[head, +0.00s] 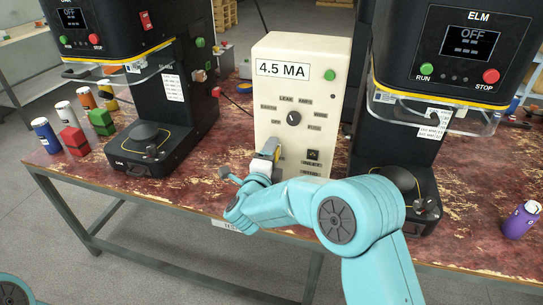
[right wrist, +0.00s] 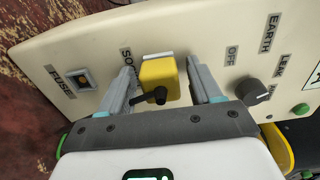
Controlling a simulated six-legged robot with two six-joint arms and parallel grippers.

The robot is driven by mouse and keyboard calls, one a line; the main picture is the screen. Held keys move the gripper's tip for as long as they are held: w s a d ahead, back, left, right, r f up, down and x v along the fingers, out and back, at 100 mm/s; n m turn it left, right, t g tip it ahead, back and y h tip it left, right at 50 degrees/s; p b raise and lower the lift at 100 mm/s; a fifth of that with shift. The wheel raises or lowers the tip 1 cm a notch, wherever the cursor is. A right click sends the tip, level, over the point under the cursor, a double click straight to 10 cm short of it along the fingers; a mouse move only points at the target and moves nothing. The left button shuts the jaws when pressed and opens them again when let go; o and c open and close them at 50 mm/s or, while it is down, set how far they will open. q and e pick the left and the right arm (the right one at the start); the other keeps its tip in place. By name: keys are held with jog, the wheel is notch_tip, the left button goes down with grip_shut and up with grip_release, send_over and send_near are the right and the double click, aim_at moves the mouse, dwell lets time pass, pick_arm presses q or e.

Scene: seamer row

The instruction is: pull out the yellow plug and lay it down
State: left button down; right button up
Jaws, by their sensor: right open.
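The yellow plug (right wrist: 158,78) sits against the cream tester panel (right wrist: 60,50), beside a partly hidden label starting "SO". A short black piece sticks out from its near side. My right gripper (right wrist: 166,86) is open, with one finger on each side of the plug; I see gaps, and no clear contact. In the head view, my right gripper (head: 264,166) is at the lower left of the tester (head: 275,105), and only a bit of yellow (head: 277,154) shows beside it. My left gripper is out of view.
A black seamer (head: 160,100) stands left of the tester and another (head: 455,70) stands right. Cans and red and green blocks (head: 73,140) are at the left. A purple bottle (head: 520,220) stands at the right. Worn red tabletop (head: 200,190) is bare in front of the left seamer.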

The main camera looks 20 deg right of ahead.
grip_shut()
jog(key=shift+s+a+f, duration=0.1)
jog(key=shift+s+a, duration=0.1)
jog(key=b+v, duration=0.2)
jog(key=v, duration=0.3)
jog(key=shift+s+a, duration=0.1)
jog(key=shift+s, duration=0.1)
dwell(0.9)
jog(key=shift+a, duration=0.1)
